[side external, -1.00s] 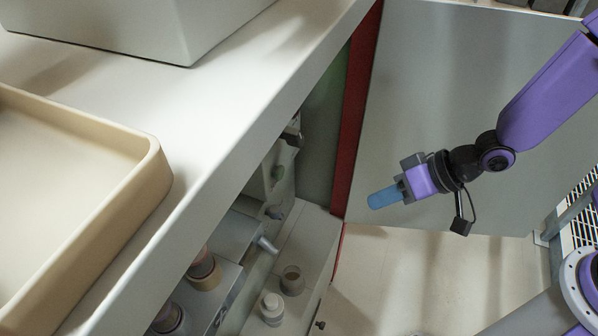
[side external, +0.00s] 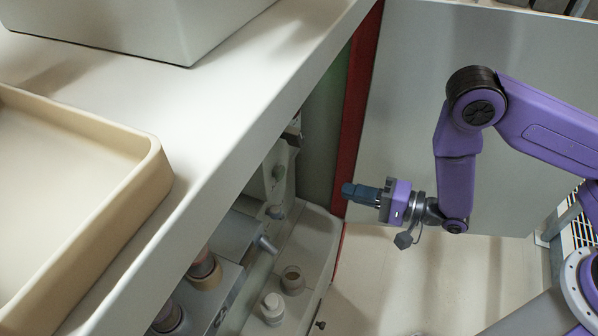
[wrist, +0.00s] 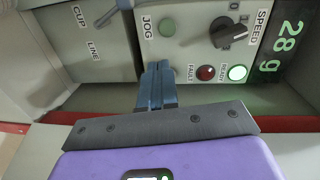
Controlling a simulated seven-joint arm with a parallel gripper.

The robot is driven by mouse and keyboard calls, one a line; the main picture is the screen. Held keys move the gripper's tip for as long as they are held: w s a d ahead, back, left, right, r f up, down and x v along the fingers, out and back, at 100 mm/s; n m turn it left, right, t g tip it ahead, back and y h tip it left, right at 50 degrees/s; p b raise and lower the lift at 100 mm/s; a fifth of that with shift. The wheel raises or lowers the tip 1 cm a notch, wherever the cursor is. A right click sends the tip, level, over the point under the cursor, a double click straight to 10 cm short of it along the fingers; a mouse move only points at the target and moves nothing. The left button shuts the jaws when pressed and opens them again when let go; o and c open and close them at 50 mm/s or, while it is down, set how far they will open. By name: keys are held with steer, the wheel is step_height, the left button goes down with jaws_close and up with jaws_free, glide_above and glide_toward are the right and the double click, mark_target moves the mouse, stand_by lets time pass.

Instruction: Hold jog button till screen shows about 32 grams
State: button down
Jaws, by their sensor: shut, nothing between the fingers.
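In the wrist view, a round green button (wrist: 167,27) sits beside the word JOG on a pale control panel. The screen (wrist: 285,45) at the right shows 28 g in green digits. My gripper (wrist: 158,66) is shut and empty, its blue fingers pointing at the panel just below the button in the picture. The fingertips do not cover the button. In the side external view, my gripper (side external: 346,191) is in front of the red post, to the right of the machine and apart from its visible knobs.
The panel has a black SPEED knob (wrist: 229,32), a red FAULT lamp (wrist: 206,73) and a lit READY lamp (wrist: 237,73). A lever (wrist: 107,16) is near the CUP and LINE labels. A beige tray (side external: 158,170) rests on the white counter (side external: 235,115) beside the machine.

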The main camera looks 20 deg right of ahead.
mark_target(280, 173)
steer(key=shift+s+d+f+m+t+y, duration=0.15)
steer(key=shift+s+d+m+t+y, duration=0.1)
steer(key=shift+d+m+t+y, duration=0.3)
steer(key=shift+w, duration=0.1)
steer(key=x, duration=1.3)
steer(key=shift+w+a, duration=0.25)
steer(key=shift+a, duration=0.05)
steer(key=shift+f, duration=0.15)
